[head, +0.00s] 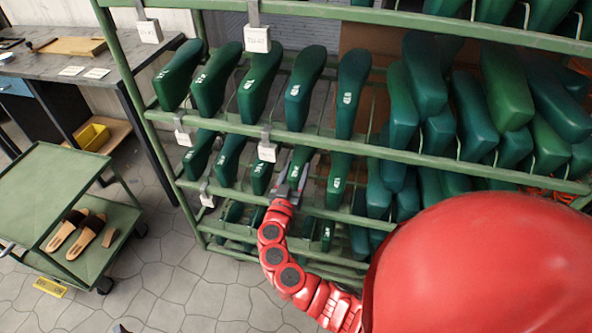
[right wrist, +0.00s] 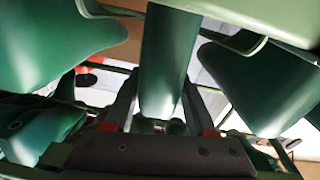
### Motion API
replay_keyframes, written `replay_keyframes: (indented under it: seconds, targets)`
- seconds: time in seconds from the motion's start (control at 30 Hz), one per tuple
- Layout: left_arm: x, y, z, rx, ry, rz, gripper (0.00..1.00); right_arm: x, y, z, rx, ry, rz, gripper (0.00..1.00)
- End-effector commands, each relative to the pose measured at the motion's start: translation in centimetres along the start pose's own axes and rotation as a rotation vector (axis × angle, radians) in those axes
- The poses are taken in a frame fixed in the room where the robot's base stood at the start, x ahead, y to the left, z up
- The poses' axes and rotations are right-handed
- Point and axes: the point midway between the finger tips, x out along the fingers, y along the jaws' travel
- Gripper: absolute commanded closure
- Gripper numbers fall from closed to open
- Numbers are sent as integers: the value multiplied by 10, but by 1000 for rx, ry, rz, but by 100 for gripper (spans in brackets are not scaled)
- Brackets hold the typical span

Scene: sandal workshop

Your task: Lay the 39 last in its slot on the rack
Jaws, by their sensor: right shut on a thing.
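A green last (head: 300,163) with a small white mark stands in the rack's second visible row, between neighbouring green lasts. I cannot read its number clearly. My right gripper (head: 291,182) is at its lower front end, shut on it. In the right wrist view the last (right wrist: 166,55) runs up between the two fingers of the gripper (right wrist: 160,105). The green rack (head: 440,157) has thin wire dividers between slots. Whether the last rests on the rack or is held just above is hidden.
Lasts stand close on both sides, one left (right wrist: 60,45) and one right (right wrist: 262,85) in the right wrist view. Rack rails run above and below the gripper. White tags (head: 267,152) hang from the rails. A green trolley (head: 65,190) with sandals stands left.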

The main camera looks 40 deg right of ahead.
Motion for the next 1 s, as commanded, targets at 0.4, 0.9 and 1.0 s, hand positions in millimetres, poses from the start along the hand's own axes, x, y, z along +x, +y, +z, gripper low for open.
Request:
replay_keyframes:
  seconds: [0.4, 0.9, 1.0]
  targets:
    - [-4, 0, 1, 0, 0, 0, 1, 0, 0, 1, 1, 3, 0, 100]
    - [-5, 0, 1, 0, 0, 0, 1, 0, 0, 2, 0, 1, 0, 9]
    - [-5, 0, 1, 0, 0, 0, 1, -1, 0, 3, 0, -2, 0, 9]
